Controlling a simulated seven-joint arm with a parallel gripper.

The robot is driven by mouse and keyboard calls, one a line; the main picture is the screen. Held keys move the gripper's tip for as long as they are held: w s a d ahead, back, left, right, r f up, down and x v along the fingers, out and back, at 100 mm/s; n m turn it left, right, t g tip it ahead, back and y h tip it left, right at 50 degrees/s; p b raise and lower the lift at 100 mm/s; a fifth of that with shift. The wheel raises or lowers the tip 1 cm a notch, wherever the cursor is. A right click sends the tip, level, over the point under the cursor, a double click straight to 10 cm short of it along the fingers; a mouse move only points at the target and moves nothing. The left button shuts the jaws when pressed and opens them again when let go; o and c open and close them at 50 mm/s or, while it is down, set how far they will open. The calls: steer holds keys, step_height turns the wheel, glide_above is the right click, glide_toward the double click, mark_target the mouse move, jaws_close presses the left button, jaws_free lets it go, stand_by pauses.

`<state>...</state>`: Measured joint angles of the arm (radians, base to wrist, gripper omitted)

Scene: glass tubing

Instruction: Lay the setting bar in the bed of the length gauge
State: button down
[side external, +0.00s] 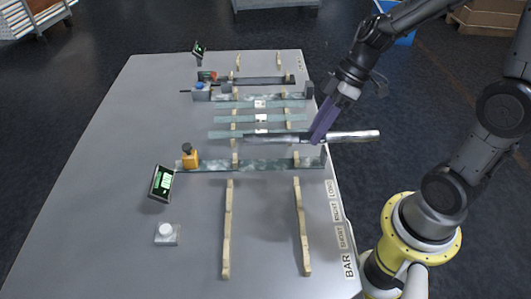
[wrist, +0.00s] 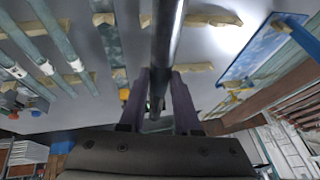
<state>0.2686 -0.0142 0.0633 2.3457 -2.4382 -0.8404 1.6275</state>
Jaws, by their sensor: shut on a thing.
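The setting bar (side external: 355,136) is a long silver rod. My gripper (side external: 320,131), with purple fingers, is shut on it and holds it roughly level, its right end past the table edge. In the wrist view the bar (wrist: 166,40) runs between both fingers (wrist: 160,105). The length gauge appears to be the nearer long unit, with a greenish bed (side external: 260,165), an orange block (side external: 190,158) at its left end and an upright stop (side external: 323,156) at its right. The bar appears just behind this bed in the picture; its height above it is unclear.
Several glass tubes (side external: 245,120) lie across wooden rails behind the bar. A second unit (side external: 201,92) with a dark bar stands farther back. A tilted display (side external: 161,183) and a white-topped button box (side external: 167,233) are at left. Two front wooden rails (side external: 228,230) are empty.

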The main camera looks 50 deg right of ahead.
steer(key=shift+w+a+f, duration=0.25)
steer(key=shift+w+f, duration=1.85)
steer(key=shift+w, duration=0.05)
steer(key=shift+w+a+f, duration=0.3)
steer(key=shift+w+f, duration=1.8)
steer(key=shift+w, duration=0.1)
steer(key=shift+w+a+f, duration=0.25)
steer(key=shift+w+f, duration=1.85)
steer(key=shift+w, duration=0.05)
steer(key=shift+f, duration=0.6)
steer(key=c, duration=0.6)
jaws_free()
